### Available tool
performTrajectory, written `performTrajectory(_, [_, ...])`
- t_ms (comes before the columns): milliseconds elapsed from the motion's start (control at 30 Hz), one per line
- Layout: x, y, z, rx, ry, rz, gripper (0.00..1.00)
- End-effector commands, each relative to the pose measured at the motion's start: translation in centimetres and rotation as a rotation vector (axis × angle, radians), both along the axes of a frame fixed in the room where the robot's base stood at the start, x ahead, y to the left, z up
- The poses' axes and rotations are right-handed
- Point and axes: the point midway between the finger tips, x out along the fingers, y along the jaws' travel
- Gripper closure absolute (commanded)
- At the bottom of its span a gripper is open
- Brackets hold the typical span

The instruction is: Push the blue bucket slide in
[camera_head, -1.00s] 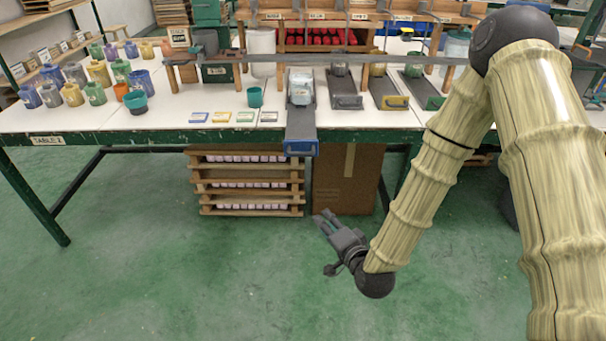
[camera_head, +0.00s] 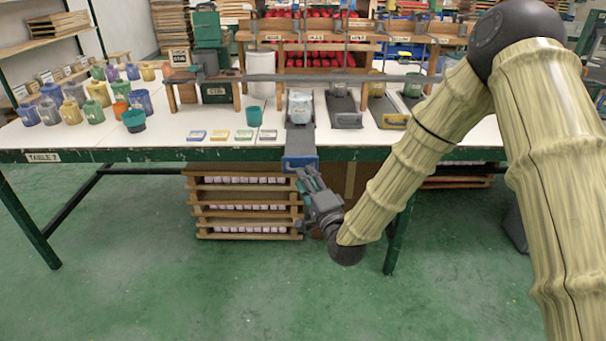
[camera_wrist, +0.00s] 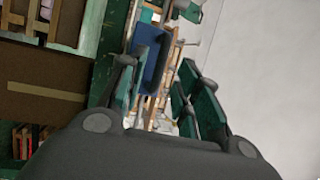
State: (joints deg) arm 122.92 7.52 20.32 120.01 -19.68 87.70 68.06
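The blue bucket slide is a grey board (camera_head: 300,136) with a blue front piece (camera_head: 300,163). It sticks out over the table's front edge, and a pale clear bucket (camera_head: 300,107) stands on its back part. My gripper (camera_head: 308,178) is just below and in front of the blue front piece. In the wrist view the blue front piece (camera_wrist: 152,52) shows beyond the fingers, nearer the left one. The green fingers stand apart with nothing held between them, so my gripper (camera_wrist: 160,84) is open. I cannot tell if a finger touches the blue piece.
Grey (camera_head: 343,108) and yellow-fronted (camera_head: 388,113) slides lie to the right, farther back. Small coloured cards (camera_head: 221,135) and a teal cup (camera_head: 254,115) are to the left. A wooden crate stack (camera_head: 245,205) stands under the table (camera_head: 95,140). The floor in front is clear.

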Motion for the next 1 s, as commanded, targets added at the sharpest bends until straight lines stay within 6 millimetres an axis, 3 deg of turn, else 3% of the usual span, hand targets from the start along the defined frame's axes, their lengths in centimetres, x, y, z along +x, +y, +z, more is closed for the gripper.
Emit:
performTrajectory(233, [2.3, 1.0, 0.4, -0.001, -0.001, 0.0, 0.67])
performTrajectory(633, [2.8, 1.1, 0.5, 0.0, 0.001, -0.001, 0.67])
performTrajectory(800, [2.7, 1.1, 0.5, 0.0, 0.001, -0.001, 0.98])
performTrajectory(1000, [2.7, 1.1, 0.5, 0.0, 0.001, -0.001, 1.0])
